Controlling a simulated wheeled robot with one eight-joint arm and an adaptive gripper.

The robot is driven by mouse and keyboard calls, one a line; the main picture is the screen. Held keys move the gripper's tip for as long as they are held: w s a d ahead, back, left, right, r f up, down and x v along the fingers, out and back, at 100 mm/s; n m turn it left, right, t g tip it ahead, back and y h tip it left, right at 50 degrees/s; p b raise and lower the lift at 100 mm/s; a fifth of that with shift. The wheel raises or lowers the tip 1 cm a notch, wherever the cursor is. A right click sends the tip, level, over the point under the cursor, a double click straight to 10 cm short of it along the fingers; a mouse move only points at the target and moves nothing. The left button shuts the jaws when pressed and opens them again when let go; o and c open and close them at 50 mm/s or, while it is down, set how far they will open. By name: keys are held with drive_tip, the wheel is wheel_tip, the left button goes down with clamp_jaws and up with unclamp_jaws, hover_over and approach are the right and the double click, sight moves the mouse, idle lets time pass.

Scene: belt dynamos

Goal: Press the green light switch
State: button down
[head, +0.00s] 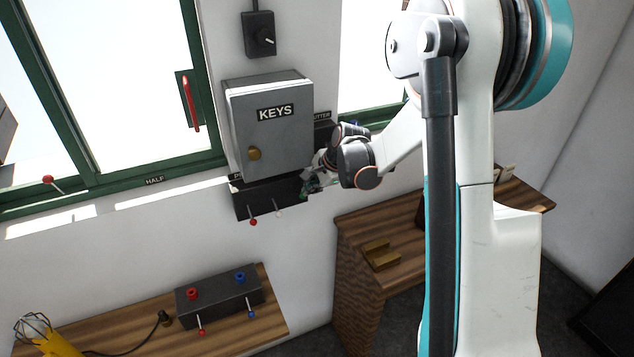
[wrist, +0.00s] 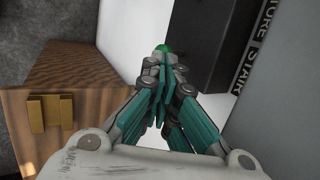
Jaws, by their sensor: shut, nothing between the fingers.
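A green rounded knob (wrist: 163,48) shows in the wrist view just beyond my fingertips, beside a dark box. My gripper (wrist: 160,72) is shut and empty, with its tips right at the knob; I cannot tell whether they touch it. In the head view my gripper (head: 310,187) is at the right end of the dark switch box (head: 262,203) under the grey KEYS cabinet (head: 268,135). A red-tipped lever (head: 253,221) and a pale-tipped lever (head: 279,213) hang from that box. The green knob is hard to make out there behind my gripper.
A wooden desk (head: 350,262) with a brass-coloured block (head: 380,256) stands below my arm. A lower bench holds a dark control box (head: 218,298) and a yellow caged lamp (head: 45,340). A red handle (head: 190,103) sits on the window frame. The wall below the switch box is clear.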

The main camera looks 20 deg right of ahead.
drive_tip(key=shift+w+a+f, duration=0.1)
drive_tip(key=shift+w+f, duration=0.05)
drive_tip(key=shift+f, duration=0.1)
drive_tip(key=shift+f+b, duration=0.2)
drive_tip(key=shift+b, duration=0.1)
drive_tip(key=shift+s+f+t+b, duration=0.1)
drive_tip(key=shift+s+t+b, duration=0.15)
drive_tip(key=shift+b, duration=0.2)
drive_tip(key=shift+s+f+t+b, duration=0.15)
drive_tip(key=shift+f+t+b, duration=0.3)
drive_tip(key=shift+b, duration=0.45)
drive_tip(key=f+t+b, duration=0.2)
drive_tip(key=b, duration=0.2)
drive_tip(key=f+t+b, duration=0.1)
drive_tip(key=t+b, duration=0.1)
drive_tip(key=b, duration=0.3)
drive_tip(key=s+f+t+b, duration=0.1)
drive_tip(key=f+t+b, duration=0.1)
drive_tip(key=b, duration=0.3)
drive_tip(key=shift+s+f+n, duration=0.1)
drive_tip(key=shift+f+n, duration=0.2)
drive_tip(key=shift+n, duration=0.1)
drive_tip(key=shift+r, duration=0.1)
drive_tip(key=shift+r+p, duration=0.6)
drive_tip(key=shift+r, duration=0.1)
